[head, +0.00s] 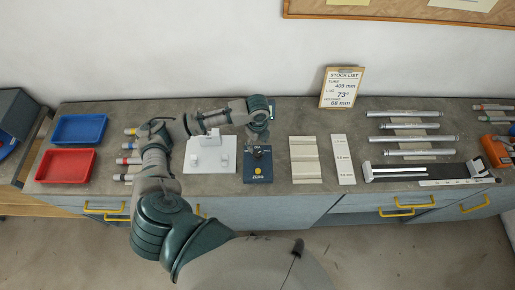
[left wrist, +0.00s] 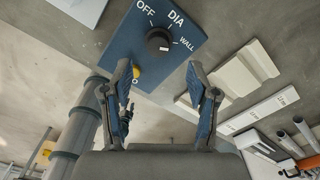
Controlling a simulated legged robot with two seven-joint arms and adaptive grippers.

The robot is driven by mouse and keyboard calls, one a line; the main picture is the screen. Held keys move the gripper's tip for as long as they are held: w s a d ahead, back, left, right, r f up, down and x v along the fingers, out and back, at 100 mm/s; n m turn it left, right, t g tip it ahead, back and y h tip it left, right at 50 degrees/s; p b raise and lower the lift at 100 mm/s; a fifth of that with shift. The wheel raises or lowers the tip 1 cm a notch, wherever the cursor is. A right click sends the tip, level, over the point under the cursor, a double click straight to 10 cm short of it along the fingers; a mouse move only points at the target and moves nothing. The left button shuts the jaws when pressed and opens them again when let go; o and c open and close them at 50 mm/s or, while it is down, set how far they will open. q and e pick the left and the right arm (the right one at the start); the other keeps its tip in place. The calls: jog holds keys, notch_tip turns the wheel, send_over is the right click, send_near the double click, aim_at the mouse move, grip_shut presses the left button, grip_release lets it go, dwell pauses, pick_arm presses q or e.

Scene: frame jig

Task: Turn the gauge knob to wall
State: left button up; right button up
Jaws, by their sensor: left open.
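The blue gauge panel (head: 258,174) lies on the bench, partly hidden by my left gripper in the head view. The left wrist view shows the panel (left wrist: 185,60) with the white words OFF, DIA and WALL around a round dark knob (left wrist: 158,41). A small pale mark shows on the knob's lower right; which word it points at is unclear. A yellow button (left wrist: 137,71) is partly hidden by a finger. My left gripper (left wrist: 158,72) is open and empty, its fingers apart and short of the knob in the picture. My right gripper is out of view.
A white plate with white blocks (head: 210,160) lies left of the panel. Beige grooved blocks (head: 305,160) and a white strip (head: 343,160) lie to its right. Blue (head: 79,128) and red (head: 66,165) trays stand at far left. Metal tubes (head: 405,126) lie at right.

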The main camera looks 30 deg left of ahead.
aim_at(257, 152)
pick_arm(q)
notch_tip(257, 152, up, 5)
jog(key=shift+a, duration=0.15)
jog(key=shift+f, duration=0.1)
dwell(0.5)
